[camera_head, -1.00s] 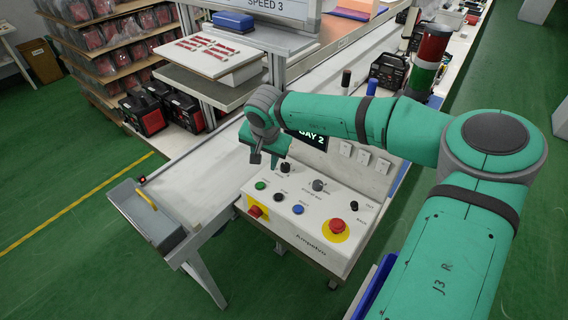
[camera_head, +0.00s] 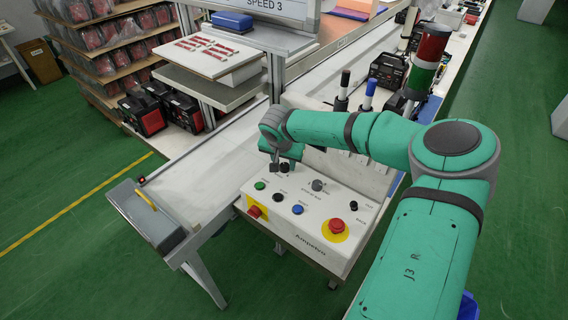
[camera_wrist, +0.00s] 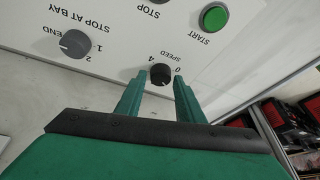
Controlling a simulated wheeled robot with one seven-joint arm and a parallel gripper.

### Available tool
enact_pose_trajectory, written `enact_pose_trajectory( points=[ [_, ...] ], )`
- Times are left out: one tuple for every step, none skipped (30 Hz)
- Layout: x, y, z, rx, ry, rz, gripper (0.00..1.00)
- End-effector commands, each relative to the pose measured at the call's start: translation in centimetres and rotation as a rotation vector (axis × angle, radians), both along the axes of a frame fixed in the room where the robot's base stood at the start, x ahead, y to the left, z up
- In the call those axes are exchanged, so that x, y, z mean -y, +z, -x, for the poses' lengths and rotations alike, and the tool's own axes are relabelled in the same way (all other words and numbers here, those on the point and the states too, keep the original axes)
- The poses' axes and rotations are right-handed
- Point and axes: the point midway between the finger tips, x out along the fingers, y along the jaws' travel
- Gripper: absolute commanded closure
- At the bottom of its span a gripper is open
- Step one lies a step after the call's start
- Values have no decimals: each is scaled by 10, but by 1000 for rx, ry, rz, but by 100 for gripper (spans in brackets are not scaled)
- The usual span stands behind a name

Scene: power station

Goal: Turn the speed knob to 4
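The speed knob (camera_wrist: 161,74) is a small black round knob on the white control panel (camera_wrist: 110,18), with "SPEED", "4" and "0" printed beside it. In the wrist view it lies between the two fingertips of my gripper (camera_wrist: 160,77). The fingers are open, one on each side, with narrow gaps to the knob; I cannot tell their height over it. In the head view my gripper (camera_head: 274,166) is at the panel's back left, close beside the knob (camera_head: 284,168). The overhead sign (camera_head: 277,4) reads "SPEED 3". The knob's pointer is too small to read.
The panel also bears a grey stop-at-bay knob (camera_wrist: 75,44), a green start button (camera_wrist: 213,17), a blue button (camera_head: 298,210) and a red emergency button (camera_head: 337,225). A conveyor (camera_head: 185,190) runs behind and left. A red-green signal tower (camera_head: 428,60) stands behind my arm.

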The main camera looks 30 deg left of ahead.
Motion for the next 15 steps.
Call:
enact_pose_trajectory(
  points=[
    [-1, -3, -1, -1, 0, -1, 65],
    [-1, -5, -1, -1, 0, -1, 65],
    [-1, -6, -2, 0, 0, -1, 65],
    [-1, -6, -2, 0, 0, -1, 65],
    [-1, -6, -2, 0, 0, 0, 65],
    [-1, -7, -3, 0, 0, 0, 65],
    [-1, -7, -3, 0, 0, 0, 65],
    [-1, -7, -3, 0, 0, 0, 65],
    [-1, -7, -3, 0, 1, 0, 65],
    [-1, -7, -3, 0, 1, 0, 65],
    [-1, -7, -3, 0, 1, 0, 65],
    [-1, -7, -3, 0, 1, 0, 68],
    [-1, -7, -3, 0, 0, 0, 75],
    [-1, -7, -3, 0, 0, 0, 82],
    [0, -7, -3, 0, 0, 0, 92]
  ],
)
